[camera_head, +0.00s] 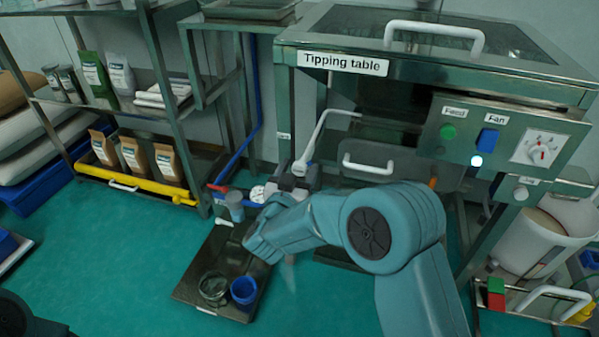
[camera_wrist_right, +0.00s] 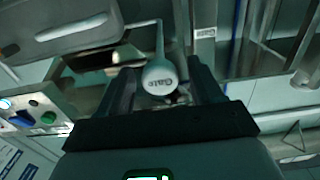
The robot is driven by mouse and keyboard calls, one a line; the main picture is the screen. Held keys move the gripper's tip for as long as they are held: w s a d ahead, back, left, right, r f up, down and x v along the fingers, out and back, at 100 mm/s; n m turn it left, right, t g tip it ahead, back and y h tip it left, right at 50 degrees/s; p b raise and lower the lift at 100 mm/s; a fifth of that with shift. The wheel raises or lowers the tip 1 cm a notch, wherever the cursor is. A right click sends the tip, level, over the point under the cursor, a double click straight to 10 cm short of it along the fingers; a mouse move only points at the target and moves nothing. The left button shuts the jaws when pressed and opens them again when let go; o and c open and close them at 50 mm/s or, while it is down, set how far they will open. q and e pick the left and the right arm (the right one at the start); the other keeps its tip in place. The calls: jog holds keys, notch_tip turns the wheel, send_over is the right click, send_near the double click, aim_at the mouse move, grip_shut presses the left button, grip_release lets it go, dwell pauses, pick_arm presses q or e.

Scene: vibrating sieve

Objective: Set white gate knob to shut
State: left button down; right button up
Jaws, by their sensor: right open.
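The white gate knob (camera_head: 301,167) is the rounded end of a bent white rod on the front of the tipping table (camera_head: 440,60). My arm partly hides the area below the knob. My left gripper is not in view.
A control panel (camera_head: 500,135) with a green Feed button, a blue Fan switch and a dial is to the right. A dark tray (camera_head: 190,285) with a glass jar and blue cup lies below left. Shelves with bags stand at left; a white bucket (camera_head: 540,240) stands right.

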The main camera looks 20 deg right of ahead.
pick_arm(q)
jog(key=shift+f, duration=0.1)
pick_arm(e)
jog(key=shift+w+d, duration=0.3)
jog(key=shift+w, duration=0.1)
